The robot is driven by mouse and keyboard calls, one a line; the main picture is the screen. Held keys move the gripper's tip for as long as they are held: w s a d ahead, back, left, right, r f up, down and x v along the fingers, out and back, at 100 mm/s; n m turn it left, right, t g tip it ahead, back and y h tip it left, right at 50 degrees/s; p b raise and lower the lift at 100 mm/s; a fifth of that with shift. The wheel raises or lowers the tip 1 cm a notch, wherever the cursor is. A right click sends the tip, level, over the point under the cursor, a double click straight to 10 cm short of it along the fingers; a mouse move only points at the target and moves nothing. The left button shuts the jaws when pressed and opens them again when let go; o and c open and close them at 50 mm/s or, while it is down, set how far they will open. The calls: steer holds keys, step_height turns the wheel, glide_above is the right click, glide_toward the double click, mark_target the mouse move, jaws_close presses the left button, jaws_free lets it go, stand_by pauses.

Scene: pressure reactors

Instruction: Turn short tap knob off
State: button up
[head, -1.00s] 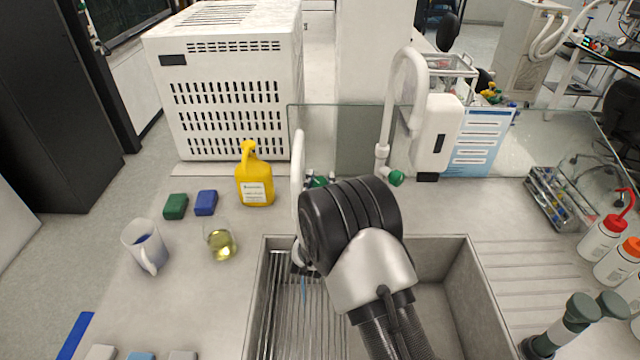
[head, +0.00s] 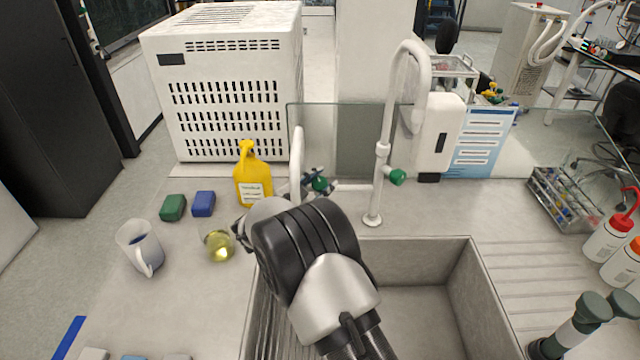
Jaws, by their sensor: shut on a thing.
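The short tap (head: 297,155) is a white upright spout at the back edge of the sink. Its green knob (head: 319,184) shows just above my arm's black joint. My gripper (head: 318,179) is mostly hidden behind my own arm; dark finger parts show on and around the green knob, and it looks shut on it. The exact contact and the knob's angle are hard to make out.
A tall white gooseneck tap (head: 385,150) with its own green knob (head: 396,177) stands to the right. A yellow bottle (head: 252,178), a beaker of yellow liquid (head: 219,246) and a mug (head: 139,247) stand left. The sink (head: 440,275) is open in front.

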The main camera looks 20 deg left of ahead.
steer(key=shift+m+g+h, duration=0.8)
steer(key=shift+m, duration=0.4)
steer(key=o, duration=0.8)
steer(key=v, duration=1.2)
steer(key=shift+r, duration=0.1)
